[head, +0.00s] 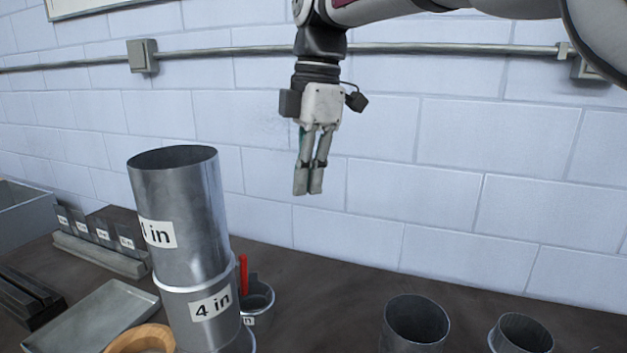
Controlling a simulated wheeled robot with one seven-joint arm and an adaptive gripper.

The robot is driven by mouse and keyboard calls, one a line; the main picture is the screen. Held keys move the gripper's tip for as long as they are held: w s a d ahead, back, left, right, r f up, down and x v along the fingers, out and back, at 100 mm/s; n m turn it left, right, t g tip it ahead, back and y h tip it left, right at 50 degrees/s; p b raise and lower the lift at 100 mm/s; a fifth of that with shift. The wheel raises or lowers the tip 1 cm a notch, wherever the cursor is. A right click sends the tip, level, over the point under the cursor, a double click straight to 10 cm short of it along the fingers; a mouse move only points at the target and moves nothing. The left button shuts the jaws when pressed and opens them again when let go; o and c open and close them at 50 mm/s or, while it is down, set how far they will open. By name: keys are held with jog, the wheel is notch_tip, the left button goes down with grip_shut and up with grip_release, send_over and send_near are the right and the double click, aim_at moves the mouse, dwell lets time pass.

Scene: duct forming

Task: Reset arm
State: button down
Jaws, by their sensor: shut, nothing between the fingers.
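My gripper (308,187) hangs from my arm, pointing down, in the upper middle of the head view. Its fingers are together and hold nothing. It is in front of the block wall, above the dark bench and apart from everything on it. To its left and lower stands a tall metal duct (183,217) with a label ending in "in". It sits upright on a lower duct piece (201,314) labelled "4 in".
Two open metal cylinders (416,325), (521,335) stand at the lower right. A small cup with a red item (243,274) stands beside the stack. A metal tray (88,317), a wooden ring (141,340) and a rack of labelled pieces (100,254) are left. A conduit (430,49) runs along the wall.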

jog(key=s+d+f+m+t, duration=0.1)
jog(key=s+d+f+m, duration=0.2)
jog(key=s+d+m, duration=0.4)
jog(key=s+d+f+m+t, duration=0.2)
jog(key=s+d+f+m, duration=0.2)
jog(key=s+d+m, duration=0.3)
jog(key=s+d+f+m+t+h, duration=0.1)
jog(key=s+d+f+m+t, duration=0.1)
jog(key=s+d+m, duration=0.5)
jog(key=shift+s+d+f+m, duration=0.15)
jog(key=shift+s+f+m, duration=0.25)
jog(key=shift+f+m, duration=0.6)
jog(key=shift+r, duration=0.15)
